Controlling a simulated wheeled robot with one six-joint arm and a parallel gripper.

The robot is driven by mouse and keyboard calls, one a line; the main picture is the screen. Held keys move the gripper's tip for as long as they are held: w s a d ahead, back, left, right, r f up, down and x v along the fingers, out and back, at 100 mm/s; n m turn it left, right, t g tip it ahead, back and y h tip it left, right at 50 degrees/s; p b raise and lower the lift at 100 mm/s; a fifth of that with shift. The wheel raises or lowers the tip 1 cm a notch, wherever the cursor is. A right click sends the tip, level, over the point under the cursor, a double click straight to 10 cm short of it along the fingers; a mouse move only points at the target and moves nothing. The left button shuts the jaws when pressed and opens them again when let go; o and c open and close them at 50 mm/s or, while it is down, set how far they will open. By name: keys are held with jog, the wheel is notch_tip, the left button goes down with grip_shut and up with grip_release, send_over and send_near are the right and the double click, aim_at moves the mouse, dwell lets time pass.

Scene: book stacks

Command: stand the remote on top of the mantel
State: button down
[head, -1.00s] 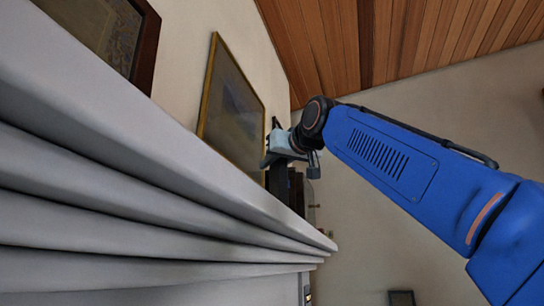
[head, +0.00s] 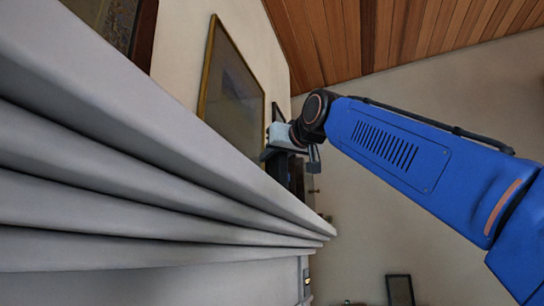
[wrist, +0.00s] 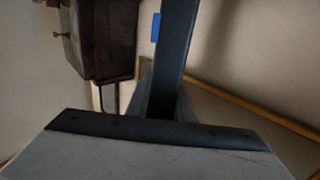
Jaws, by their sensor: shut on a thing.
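The mantel (head: 150,150) is a long pale grey moulded ledge running from the upper left to the centre right of the head view. My gripper (head: 281,153) is above its far part, near the wall. It is shut on a dark, narrow bar that looks like the remote (head: 278,168). In the wrist view the remote (wrist: 176,50) extends away from my gripper (wrist: 165,108). Its lower end is hidden behind the mantel's edge in the head view, so I cannot tell whether it touches the top.
A gold-framed picture (head: 233,95) is on the wall behind the mantel, close to my gripper. A dark brown wooden object (wrist: 105,38) with brass-coloured knobs shows in the wrist view. Another dark-framed picture (head: 115,28) is at upper left. Open room lies right of the mantel.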

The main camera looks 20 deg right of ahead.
jog(key=shift+f, duration=0.35)
jog(key=c, duration=1.5)
grip_release()
jog(key=shift+s, duration=0.1)
jog(key=s+d, duration=0.1)
jog(key=s, duration=1)
jog(key=s+d, duration=0.1)
jog(key=s, duration=0.5)
jog(key=shift+d+f, duration=0.1)
jog(key=shift+d, duration=0.25)
